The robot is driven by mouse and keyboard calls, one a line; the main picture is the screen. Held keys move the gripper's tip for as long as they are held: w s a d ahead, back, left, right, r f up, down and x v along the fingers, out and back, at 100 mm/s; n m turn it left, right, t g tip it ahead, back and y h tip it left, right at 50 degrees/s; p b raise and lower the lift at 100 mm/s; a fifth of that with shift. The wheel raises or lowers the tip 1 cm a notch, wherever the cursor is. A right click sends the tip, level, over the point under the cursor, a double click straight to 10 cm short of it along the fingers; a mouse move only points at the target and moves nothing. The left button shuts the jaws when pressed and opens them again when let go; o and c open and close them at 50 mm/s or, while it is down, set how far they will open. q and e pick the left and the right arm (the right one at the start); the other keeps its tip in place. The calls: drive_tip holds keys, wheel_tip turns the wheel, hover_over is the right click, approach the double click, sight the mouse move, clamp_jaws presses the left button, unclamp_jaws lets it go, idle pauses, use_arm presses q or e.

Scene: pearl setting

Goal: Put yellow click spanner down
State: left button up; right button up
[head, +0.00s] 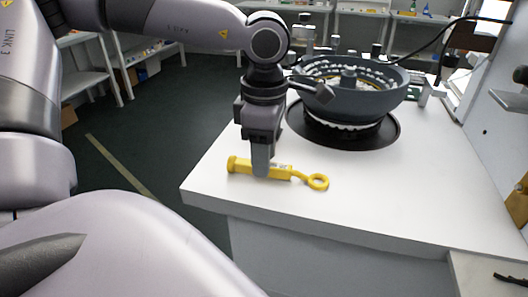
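The yellow click spanner (243,167) lies level along the front part of the white worktop, its ring end to the right. It is at or just above the surface; I cannot tell if it touches. My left gripper (262,168) points straight down over its handle. The near finger lies against the handle and covers part of it; the far finger is hidden behind. The gripper looks shut on the handle. My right gripper is not in view.
A dark grey round bowl feeder (350,92) stands on a black disc behind the spanner. The white worktop (400,205) is clear to the right and in front. Its left edge is close to the spanner. A small dark object (511,279) lies at the bottom right.

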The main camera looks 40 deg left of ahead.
use_arm(q)
drive_tip(key=shift+o, duration=0.3)
drive_tip(key=shift+r, duration=0.1)
drive_tip(key=shift+r+p, duration=0.4)
drive_tip(key=shift+r, duration=3.1)
